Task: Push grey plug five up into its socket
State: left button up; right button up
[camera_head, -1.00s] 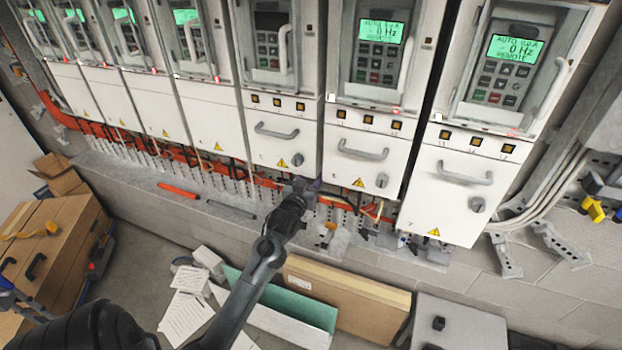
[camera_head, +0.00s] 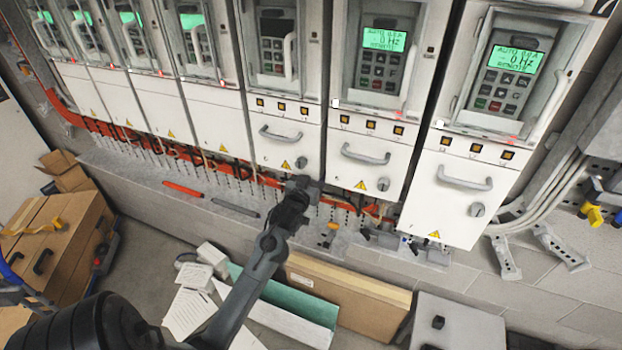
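The fifth drive unit (camera_head: 287,148) has a dark display and a white lower panel with a handle and knob. My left arm comes up from the bottom left. Its dark grey gripper (camera_head: 304,186) is just under the lower edge of the fifth unit, by its right corner. The fingertips are small and dark against the cables, so I cannot tell whether they are open or shut, or whether they touch anything. I cannot make out grey plug five or its socket; the gripper and the panel's lower edge cover that spot. My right gripper is not in view.
The sixth unit (camera_head: 367,158) and seventh unit (camera_head: 457,190) stand to the right, with lit green displays. Orange cables (camera_head: 235,172) and hanging strips run under the row. A grey ledge (camera_head: 150,174) holds a red bar (camera_head: 183,188). Boxes (camera_head: 345,292) lie on the floor below.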

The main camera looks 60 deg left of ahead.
pick_arm(q)
jog(key=b+v, duration=0.2)
jog(key=v, duration=0.8)
jog(key=shift+s+d, duration=0.2)
jog(key=shift+s, duration=0.1)
